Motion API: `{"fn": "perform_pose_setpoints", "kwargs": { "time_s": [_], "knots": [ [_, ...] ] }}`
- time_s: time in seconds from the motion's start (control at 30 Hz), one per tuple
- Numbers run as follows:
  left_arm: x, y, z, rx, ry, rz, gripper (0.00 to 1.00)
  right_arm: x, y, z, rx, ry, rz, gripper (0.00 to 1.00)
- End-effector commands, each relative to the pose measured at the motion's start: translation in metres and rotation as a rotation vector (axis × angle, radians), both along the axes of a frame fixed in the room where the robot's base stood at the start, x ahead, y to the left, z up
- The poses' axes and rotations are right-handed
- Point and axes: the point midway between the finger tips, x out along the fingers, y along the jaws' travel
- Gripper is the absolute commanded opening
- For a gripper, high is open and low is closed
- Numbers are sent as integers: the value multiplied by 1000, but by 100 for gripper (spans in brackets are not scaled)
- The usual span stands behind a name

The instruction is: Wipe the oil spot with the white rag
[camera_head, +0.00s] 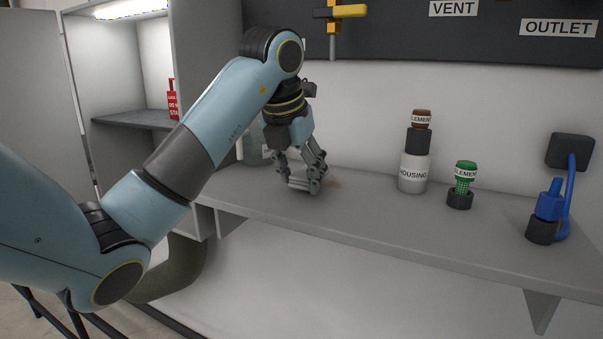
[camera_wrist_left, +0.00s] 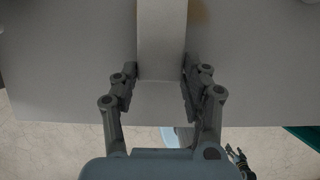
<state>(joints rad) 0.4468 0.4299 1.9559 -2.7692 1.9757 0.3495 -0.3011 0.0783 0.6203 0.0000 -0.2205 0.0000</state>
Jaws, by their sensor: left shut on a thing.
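My left gripper (camera_head: 303,188) is low over the grey shelf and shut on the white rag (camera_head: 299,184). In the left wrist view the rag (camera_wrist_left: 161,40) is a pale folded strip between the two fingers (camera_wrist_left: 158,88). The oil spot (camera_head: 335,183) is a faint brown patch on the shelf, just right of the gripper. In the left wrist view part of the spot (camera_wrist_left: 198,12) shows at the top, beside the rag's right edge. My right gripper (camera_wrist_left: 238,153) seems to show small and dark at the lower right of that view; its jaws are unclear.
The grey shelf (camera_head: 440,222) carries a white housing (camera_head: 413,173) with a brown-topped element, a green element (camera_head: 465,178) and a blue fitting (camera_head: 548,205) to the right. A grey container (camera_head: 254,147) stands behind my arm. A red bottle (camera_head: 172,103) stands in the cabinet.

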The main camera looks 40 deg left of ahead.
Motion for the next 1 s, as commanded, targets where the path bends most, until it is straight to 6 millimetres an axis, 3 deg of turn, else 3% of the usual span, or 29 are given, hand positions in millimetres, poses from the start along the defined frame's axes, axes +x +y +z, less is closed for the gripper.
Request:
{"fn": "perform_pose_setpoints", "kwargs": {
  "time_s": [0.77, 1.0],
  "knots": [
    [0, 0, -14, 0, 1, 0, 21, -1, -2, -8, -3, 2, 1, 70],
    [3, -11, -13, -5, -2, -3, 21, -1, -2, -11, -3, 2, 1, 70]
  ]
}}
